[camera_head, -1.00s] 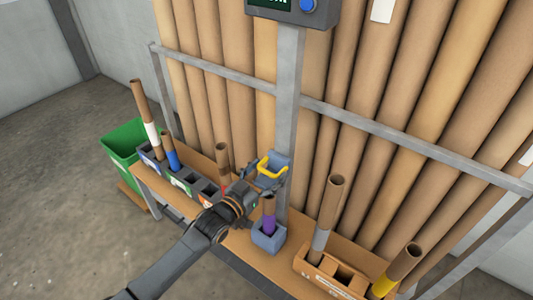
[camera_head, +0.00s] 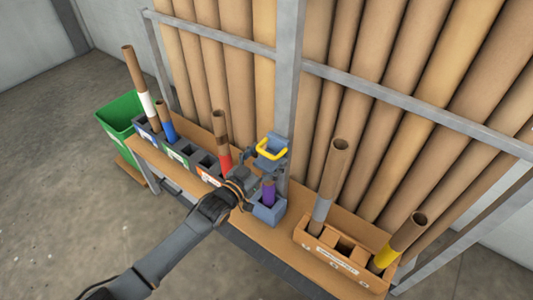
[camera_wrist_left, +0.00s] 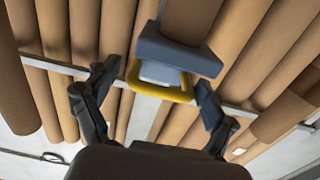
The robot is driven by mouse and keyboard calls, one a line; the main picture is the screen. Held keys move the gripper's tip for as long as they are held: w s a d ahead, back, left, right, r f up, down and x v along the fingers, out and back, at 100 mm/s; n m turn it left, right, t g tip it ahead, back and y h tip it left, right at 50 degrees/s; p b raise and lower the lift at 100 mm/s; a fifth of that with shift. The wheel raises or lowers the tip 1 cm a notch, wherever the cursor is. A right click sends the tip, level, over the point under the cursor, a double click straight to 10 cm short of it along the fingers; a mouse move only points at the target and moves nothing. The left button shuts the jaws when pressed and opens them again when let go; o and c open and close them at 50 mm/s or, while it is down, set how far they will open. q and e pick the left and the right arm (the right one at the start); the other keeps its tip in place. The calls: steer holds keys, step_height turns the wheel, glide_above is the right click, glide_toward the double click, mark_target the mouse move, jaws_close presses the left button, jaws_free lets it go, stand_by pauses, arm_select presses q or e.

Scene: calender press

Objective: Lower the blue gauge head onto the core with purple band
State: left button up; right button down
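The blue gauge head (camera_head: 277,143) with its yellow handle (camera_head: 272,154) sits on the grey post, above the core with purple band (camera_head: 268,193). That core stands upright in a blue-grey holder (camera_head: 268,213) on the bench. My left gripper (camera_head: 262,167) is just below the handle and close to the core's top, partly hiding both. In the left wrist view the gripper (camera_wrist_left: 158,80) is open, its fingers spread on either side of the yellow handle (camera_wrist_left: 160,94). The gauge head's blue block (camera_wrist_left: 178,52) shows beyond it. My right gripper is not in view.
Left on the bench (camera_head: 285,245) stand cores with white (camera_head: 148,104), blue (camera_head: 168,130) and red (camera_head: 224,160) bands near dark slots. A green bin (camera_head: 118,115) is at the far left. Tall brown tubes line the back.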

arm_select(q)
steer(key=shift+a+r, duration=0.15)
steer(key=v, duration=1.1)
steer(key=shift+s+a, duration=0.15)
steer(key=shift+s, duration=0.25)
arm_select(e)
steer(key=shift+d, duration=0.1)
